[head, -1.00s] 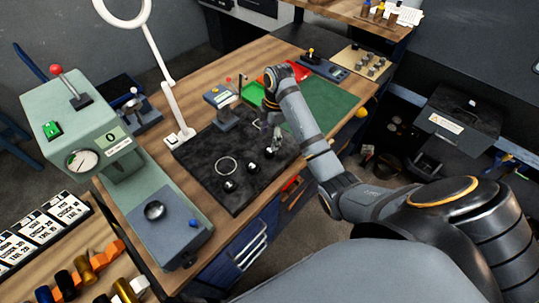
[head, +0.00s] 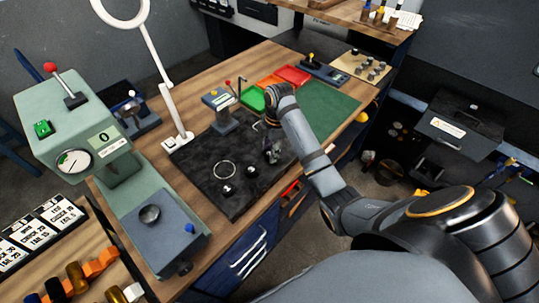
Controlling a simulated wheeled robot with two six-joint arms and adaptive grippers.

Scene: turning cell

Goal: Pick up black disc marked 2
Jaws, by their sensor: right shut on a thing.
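My right gripper (head: 272,155) is over the right part of the dark surface plate (head: 205,160). It is shut on a small black disc, which the fingers mostly hide; I cannot read its mark. Two other black discs stand on the plate, left of and nearer than the gripper: one disc (head: 251,170) close to it, and one disc (head: 228,189) further left. Each has a pale mark on top, too small to read. A white ring outline (head: 224,169) is on the plate, left of the gripper. My left gripper is out of view.
A green mat (head: 330,108) lies right of my forearm, with red and green trays (head: 292,75) behind. A small instrument stand (head: 220,105) stands at the plate's back edge. A lamp post (head: 172,110) and a green press machine (head: 80,110) are at the left.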

